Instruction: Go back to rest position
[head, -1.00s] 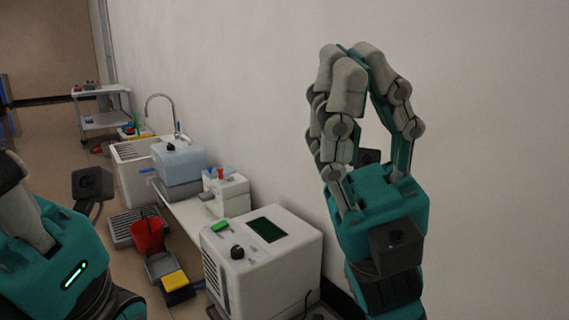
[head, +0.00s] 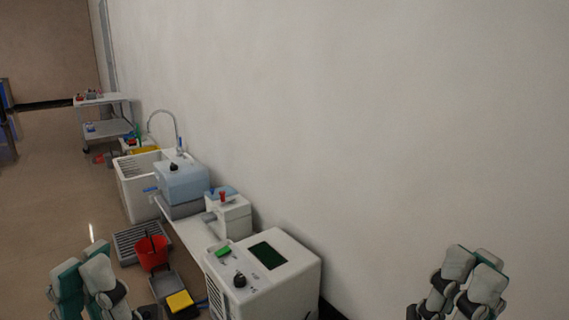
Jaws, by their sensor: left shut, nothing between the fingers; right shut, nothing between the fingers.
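My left gripper (head: 88,275) is low at the left edge of the head view, its fingers pointing up. It is shut and empty, and its lower part is cut off by the bottom edge. My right gripper (head: 470,272) is low at the right of the view, in front of the bare wall. It is also shut and empty, fingers up, with its base and arm out of the picture. Neither gripper touches anything that I can see.
A white machine with a dark screen (head: 300,283) stands between my grippers. Behind it are a smaller white device (head: 236,217), a blue-grey box (head: 183,184), a sink (head: 133,188) and a cart (head: 104,99). A red bucket (head: 152,254) is on the floor. Floor at left is clear.

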